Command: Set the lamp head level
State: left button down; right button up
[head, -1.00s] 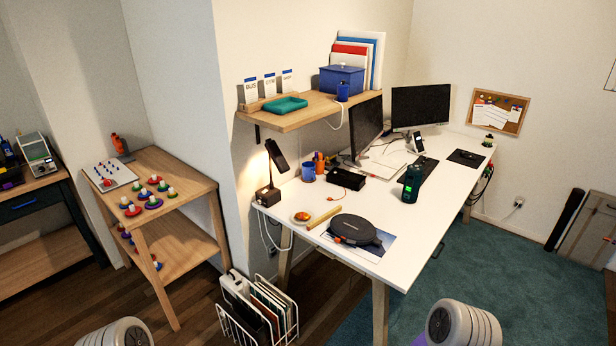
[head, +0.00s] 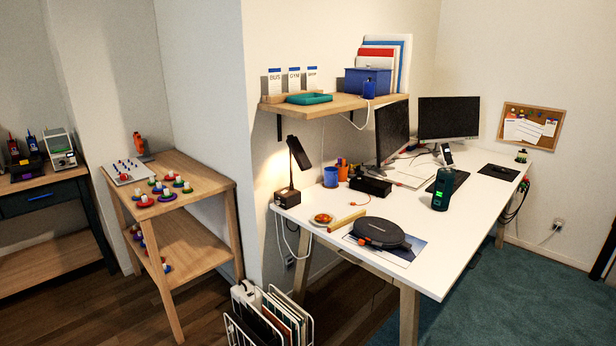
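The black desk lamp (head: 287,197) stands at the near left corner of the white desk, beside the wall. Its lamp head (head: 299,153) is dark and tilted steeply, not level, and it throws warm light on the wall and desk. Neither of my grippers shows in the head view, so nothing is seen touching the lamp.
The white desk (head: 440,270) also holds a blue cup (head: 331,177), a black round device (head: 379,232) and a dark green bottle (head: 443,189). A wooden shelf (head: 340,104) hangs above the lamp. A wire file rack (head: 268,318) stands on the floor by the desk.

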aim_at(298, 151)
jog(key=i, duration=1.05)
jog(key=z, duration=0.35)
